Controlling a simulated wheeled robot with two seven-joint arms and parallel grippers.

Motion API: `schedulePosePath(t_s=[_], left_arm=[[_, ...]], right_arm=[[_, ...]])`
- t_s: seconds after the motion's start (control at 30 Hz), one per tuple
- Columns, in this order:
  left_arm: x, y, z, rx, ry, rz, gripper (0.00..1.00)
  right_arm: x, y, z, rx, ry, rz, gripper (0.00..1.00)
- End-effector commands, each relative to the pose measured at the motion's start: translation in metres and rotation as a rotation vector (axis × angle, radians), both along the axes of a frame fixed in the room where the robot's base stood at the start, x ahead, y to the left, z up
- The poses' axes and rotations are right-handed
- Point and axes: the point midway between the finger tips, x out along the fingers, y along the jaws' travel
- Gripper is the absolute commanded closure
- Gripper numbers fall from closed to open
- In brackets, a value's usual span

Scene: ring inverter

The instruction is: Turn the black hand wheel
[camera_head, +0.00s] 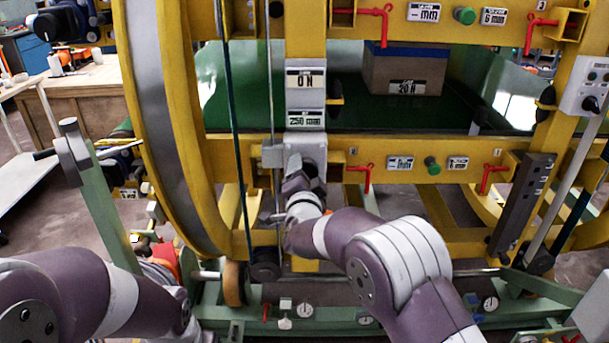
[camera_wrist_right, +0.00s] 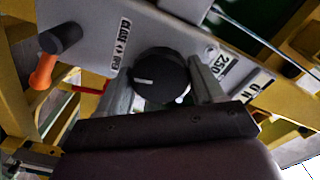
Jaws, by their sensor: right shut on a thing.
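The black hand wheel (camera_wrist_right: 162,76) is a round dark knob with a white line on its face, mounted on a grey plate (camera_wrist_right: 95,45) in the right wrist view. My right gripper (camera_wrist_right: 163,90) has one grey finger on each side of it and is shut on its rim. In the head view my right gripper (camera_head: 303,183) reaches up to the grey plate on the yellow upright and mostly hides the wheel. My left arm (camera_head: 75,295) shows at the lower left, but its gripper is not seen.
A large yellow ring (camera_head: 172,120) stands to the left of my right gripper. Red handles (camera_head: 364,172) and a green knob (camera_head: 432,165) sit on the yellow crossbar to its right. A brown box (camera_head: 405,75) stands behind. An orange-and-black handle (camera_wrist_right: 45,68) is near the wheel.

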Motion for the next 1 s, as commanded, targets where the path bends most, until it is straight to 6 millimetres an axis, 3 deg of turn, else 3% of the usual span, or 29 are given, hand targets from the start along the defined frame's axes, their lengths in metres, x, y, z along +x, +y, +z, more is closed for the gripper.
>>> schedulePosePath(t_s=[0.03,0.1,0.47,0.57,0.83,1.0], left_arm=[[0.0,0.0,0.0,0.0,0.0,0.0,1.0],[0.0,0.0,0.0,0.0,0.0,0.0,1.0],[0.0,0.0,-0.001,0.0,0.0,0.0,1.0],[0.0,0.0,-0.002,0.0,0.0,0.0,1.0],[0.0,0.0,-0.006,0.0,0.0,0.0,1.0],[0.0,0.0,-0.007,0.0,0.0,0.0,1.0]], right_arm=[[0.0,0.0,-0.002,-0.001,0.005,0.0,0.3],[0.0,0.0,-0.002,-0.002,0.004,0.0,0.09],[-0.006,0.0,-0.001,-0.002,0.001,0.0,0.09],[-0.023,0.0,-0.001,-0.002,0.001,0.002,0.09],[-0.094,0.001,-0.001,-0.002,0.003,0.004,0.09],[-0.121,0.0,-0.001,-0.002,0.002,0.001,0.09]])
